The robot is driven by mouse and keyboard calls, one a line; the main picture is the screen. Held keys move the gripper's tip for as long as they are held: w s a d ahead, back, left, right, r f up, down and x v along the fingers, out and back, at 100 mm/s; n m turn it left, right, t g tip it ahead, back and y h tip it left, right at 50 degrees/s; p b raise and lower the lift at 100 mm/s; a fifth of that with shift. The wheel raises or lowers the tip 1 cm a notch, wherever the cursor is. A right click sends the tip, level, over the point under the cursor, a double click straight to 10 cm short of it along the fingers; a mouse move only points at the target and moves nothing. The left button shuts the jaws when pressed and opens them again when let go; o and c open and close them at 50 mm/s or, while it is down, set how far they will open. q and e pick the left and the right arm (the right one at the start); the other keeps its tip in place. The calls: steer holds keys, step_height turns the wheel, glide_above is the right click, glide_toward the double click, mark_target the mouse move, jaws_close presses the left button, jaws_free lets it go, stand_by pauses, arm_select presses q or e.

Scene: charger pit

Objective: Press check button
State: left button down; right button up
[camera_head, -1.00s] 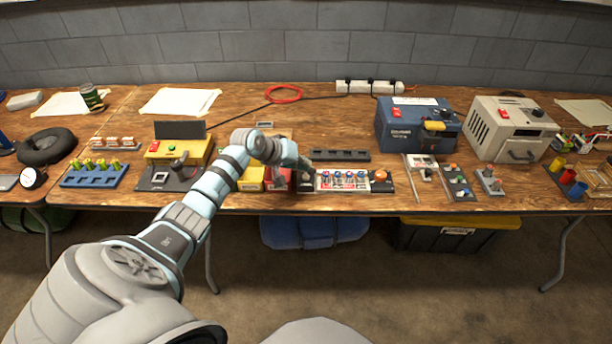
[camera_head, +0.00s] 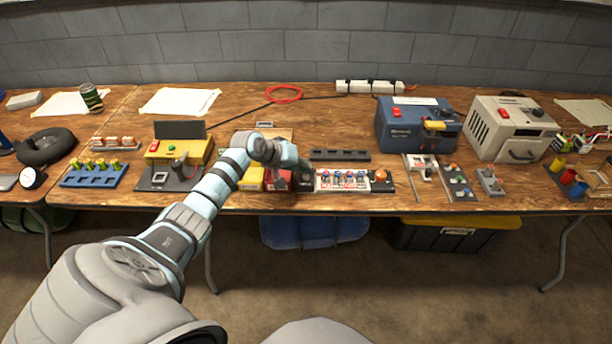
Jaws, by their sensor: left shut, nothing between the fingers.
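My left arm reaches in from the lower left to the middle of the bench. My left gripper (camera_head: 304,172) is shut and empty, low at the left end of a white strip tray (camera_head: 343,187) with several red and blue pieces. An orange round button (camera_head: 381,176) sits on a dark block at the tray's right end, apart from the gripper. A yellow box (camera_head: 180,152) at left has a red and a green button on top. I cannot tell which button is the check button. My right gripper is not in view.
A yellow and a red block (camera_head: 279,180) sit partly behind my left wrist. A blue charger box (camera_head: 417,127) and a beige box (camera_head: 510,129) stand at the back right. A dark rack (camera_head: 340,155) lies behind the tray.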

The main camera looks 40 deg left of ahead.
arm_select(q)
steer(key=shift+f, duration=0.4)
stand_by(0.5)
steer(key=shift+r+p, duration=0.8)
steer(key=shift+r, duration=0.05)
step_height(320, 180, up, 5)
steer(key=p, duration=0.5)
steer(key=shift+r, duration=0.1)
stand_by(0.3)
stand_by(0.4)
